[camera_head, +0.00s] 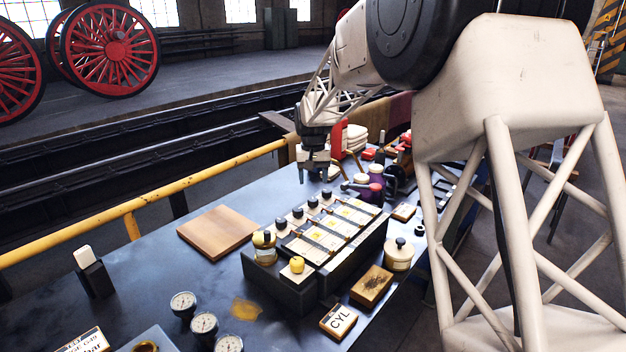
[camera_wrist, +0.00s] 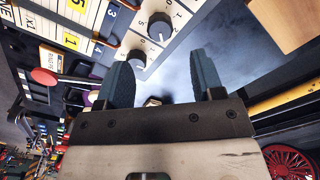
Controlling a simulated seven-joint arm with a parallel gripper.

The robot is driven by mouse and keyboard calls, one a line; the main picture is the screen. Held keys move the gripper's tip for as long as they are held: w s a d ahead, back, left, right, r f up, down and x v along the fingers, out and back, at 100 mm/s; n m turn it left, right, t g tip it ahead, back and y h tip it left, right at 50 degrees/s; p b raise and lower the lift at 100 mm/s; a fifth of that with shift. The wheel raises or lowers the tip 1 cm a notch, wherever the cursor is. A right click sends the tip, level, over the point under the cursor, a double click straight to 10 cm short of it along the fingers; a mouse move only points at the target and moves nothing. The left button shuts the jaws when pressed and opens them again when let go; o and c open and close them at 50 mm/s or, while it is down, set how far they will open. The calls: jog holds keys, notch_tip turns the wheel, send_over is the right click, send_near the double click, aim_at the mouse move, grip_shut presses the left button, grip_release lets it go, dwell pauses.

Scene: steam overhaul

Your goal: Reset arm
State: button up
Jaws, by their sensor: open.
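My gripper (camera_head: 313,172) hangs over the dark workbench (camera_head: 150,250), just behind the far end of a long box (camera_head: 325,245) with cream label strips and a row of black knobs. In the wrist view my gripper (camera_wrist: 164,85) shows its two dark fingers spread apart with nothing between them. The box's knobs and numbered labels (camera_wrist: 130,30) show at the top of the wrist view. A small brownish thing on the bench lies between the fingers in that view, too small to name.
A wooden board (camera_head: 217,232) lies left of the box. Purple and red-topped items (camera_head: 375,178) crowd the right of my gripper. A yellow rail (camera_head: 150,200) runs along the bench's far side. The bench's left part has free room.

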jog(key=s+d+r, duration=0.2)
jog(key=s+r, duration=0.1)
jog(key=s, duration=0.5)
jog(key=s+d+r+t, duration=0.15)
jog(key=s+r, duration=0.25)
jog(key=s, duration=0.4)
jog(key=s+d+r, duration=0.3)
jog(key=s, duration=0.5)
jog(key=s+d+f, duration=0.2)
jog(key=s, duration=1.2)
jog(key=s+d+f+t, duration=0.1)
jog(key=s+f, duration=0.1)
jog(key=s, duration=1.2)
jog(key=shift+s+d+f, duration=0.25)
jog(key=shift+s+d, duration=0.1)
jog(key=shift+d, duration=0.05)
dwell(0.3)
